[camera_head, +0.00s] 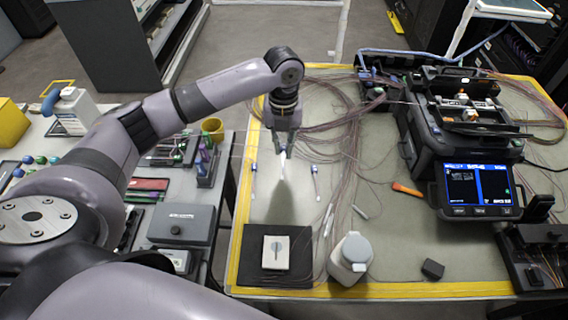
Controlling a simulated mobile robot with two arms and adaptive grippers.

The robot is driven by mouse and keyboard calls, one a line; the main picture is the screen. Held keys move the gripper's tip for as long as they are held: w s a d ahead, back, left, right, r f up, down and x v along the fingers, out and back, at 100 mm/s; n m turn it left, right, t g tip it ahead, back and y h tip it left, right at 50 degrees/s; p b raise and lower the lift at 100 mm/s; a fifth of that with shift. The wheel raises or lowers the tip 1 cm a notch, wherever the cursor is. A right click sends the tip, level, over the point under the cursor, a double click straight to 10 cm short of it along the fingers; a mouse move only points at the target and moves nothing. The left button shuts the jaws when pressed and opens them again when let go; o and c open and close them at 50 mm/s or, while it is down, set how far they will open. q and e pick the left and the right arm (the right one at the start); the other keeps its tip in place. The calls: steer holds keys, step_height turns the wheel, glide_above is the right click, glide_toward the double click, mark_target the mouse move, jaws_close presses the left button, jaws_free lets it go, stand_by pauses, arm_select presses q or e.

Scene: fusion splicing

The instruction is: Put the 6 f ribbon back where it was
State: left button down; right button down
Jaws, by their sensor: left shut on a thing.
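My left gripper (283,145) points down above the left part of the grey work mat and is shut on a thin pale piece (283,159). The fingers cover most of the piece, so I cannot read whether it is the 6 f ribbon. A faint shadow falls on the mat below it. Two thin pieces with blue ends lie on the mat, one on the left (254,180) and one on the right (315,182) of the gripper. Many thin loose fibres (345,125) run across the mat behind and right of it. My right gripper is not in view.
A black splicer (440,150) with a lit screen (478,188) stands at the right. A black pad (252,270) with a pale block (275,252), a white bottle (350,258) and an orange tool (407,190) are nearby. A yellow cup (212,128) stands on the left table.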

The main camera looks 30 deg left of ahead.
mark_target(284, 149)
arm_select(q)
step_height(284, 149, down, 8)
steer(key=shift+f, duration=0.1)
stand_by(0.4)
steer(key=shift+f, duration=0.15)
steer(key=c, duration=1.6)
jaws_free()
steer(key=r, duration=1.2)
steer(key=shift+w+a+r+b, duration=0.1)
steer(key=shift+w+r+b, duration=0.15)
steer(key=shift+b, duration=0.15)
steer(key=shift+f, duration=0.15)
